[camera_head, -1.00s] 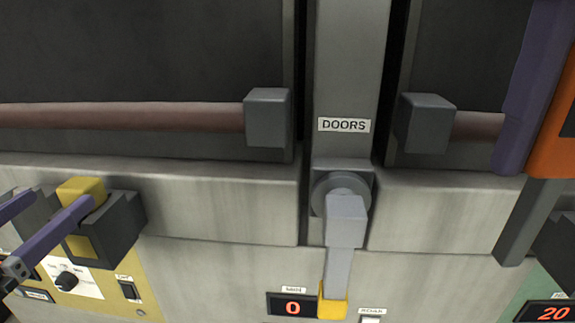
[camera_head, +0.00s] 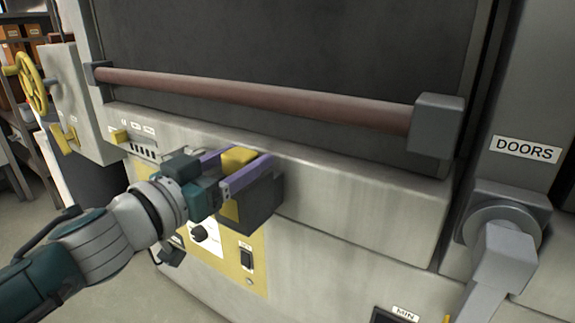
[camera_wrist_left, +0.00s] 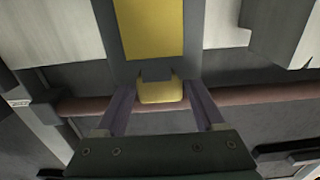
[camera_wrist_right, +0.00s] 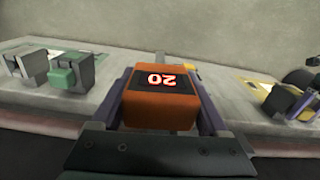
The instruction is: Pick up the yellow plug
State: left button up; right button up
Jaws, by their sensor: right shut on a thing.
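The yellow plug (camera_head: 238,157) sits in the top of a dark block (camera_head: 262,205) on the front of the grey machine. It also shows in the left wrist view (camera_wrist_left: 160,93). My left gripper (camera_head: 248,160) is open, with one purple finger on each side of the plug. In the left wrist view, narrow gaps show between the plug and both fingers (camera_wrist_left: 160,100). The plug's lower part is hidden in the block. My right gripper (camera_wrist_right: 160,88) is shut on an orange box (camera_wrist_right: 158,112) with a red "20" display; it is out of the head view.
A reddish handle bar (camera_head: 260,97) runs across the door above the plug. A yellow control panel (camera_head: 247,262) is below. The grey DOORS lever (camera_head: 497,265) stands at right. A yellow handwheel (camera_head: 32,82) is at far left.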

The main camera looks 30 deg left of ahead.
pick_arm(q)
grip_shut()
dwell(0.3)
